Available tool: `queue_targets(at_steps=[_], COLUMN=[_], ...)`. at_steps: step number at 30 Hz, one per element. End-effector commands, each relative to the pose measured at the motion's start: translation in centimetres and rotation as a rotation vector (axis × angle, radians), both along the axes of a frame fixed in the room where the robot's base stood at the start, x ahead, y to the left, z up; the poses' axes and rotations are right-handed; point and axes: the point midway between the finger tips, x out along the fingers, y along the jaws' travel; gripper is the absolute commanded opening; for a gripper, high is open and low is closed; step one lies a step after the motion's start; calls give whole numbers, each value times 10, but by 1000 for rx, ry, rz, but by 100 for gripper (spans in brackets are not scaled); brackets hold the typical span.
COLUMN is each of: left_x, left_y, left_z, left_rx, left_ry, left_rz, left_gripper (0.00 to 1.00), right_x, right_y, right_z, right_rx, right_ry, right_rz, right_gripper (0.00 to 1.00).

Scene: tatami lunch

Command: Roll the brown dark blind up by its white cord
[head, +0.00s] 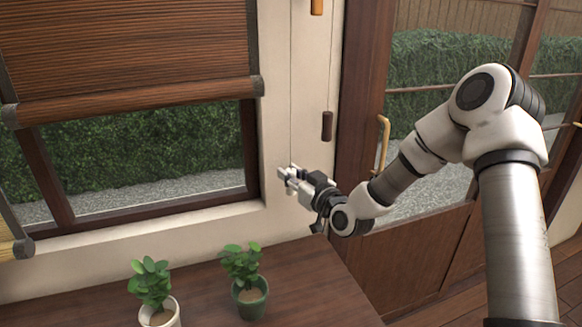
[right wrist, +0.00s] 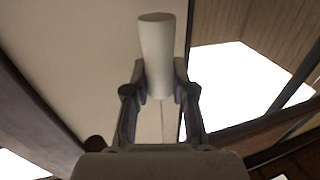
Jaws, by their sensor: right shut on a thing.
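The brown dark blind (head: 130,45) hangs over the upper part of the window, its bottom rail (head: 140,102) above the glass. Its white cord (head: 291,90) is a thin vertical line down the wall right of the window, ending at my right gripper (head: 288,176). In the right wrist view, my right gripper (right wrist: 160,85) is shut on the cord's white pull (right wrist: 156,45), a small cylinder between the two fingers. A thin strand of cord (right wrist: 163,120) shows beyond it. My left gripper is not in view.
A dark brown pull (head: 327,126) and an orange-tan pull (head: 317,6) hang to the right of the white cord. Two potted plants, in a white pot (head: 160,312) and a green pot (head: 250,300), stand on the wooden table (head: 310,290). A lighter blind (head: 12,248) shows at lower left.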

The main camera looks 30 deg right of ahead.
Motion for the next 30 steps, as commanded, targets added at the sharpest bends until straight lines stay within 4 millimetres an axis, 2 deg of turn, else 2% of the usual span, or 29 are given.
queue_targets(at_steps=[1, 3, 9, 12, 19, 30], left_x=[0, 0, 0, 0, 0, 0], left_y=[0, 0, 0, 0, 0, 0], left_z=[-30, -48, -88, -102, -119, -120], left_rx=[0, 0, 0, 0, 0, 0], left_ry=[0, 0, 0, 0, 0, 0], left_rz=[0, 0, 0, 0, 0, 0], left_gripper=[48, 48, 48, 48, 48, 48], right_x=[-1, -1, -1, 0, 0, -1], right_y=[1, 1, 1, 1, 1, 1], right_z=[-37, -60, -116, -136, -160, -166], right_rx=[1, 1, 0, 0, 1, 1], right_ry=[9, 8, 8, 8, 6, 10], right_rz=[2, 2, 2, 2, 2, 3], right_gripper=[0, 0, 0, 0, 0, 0])
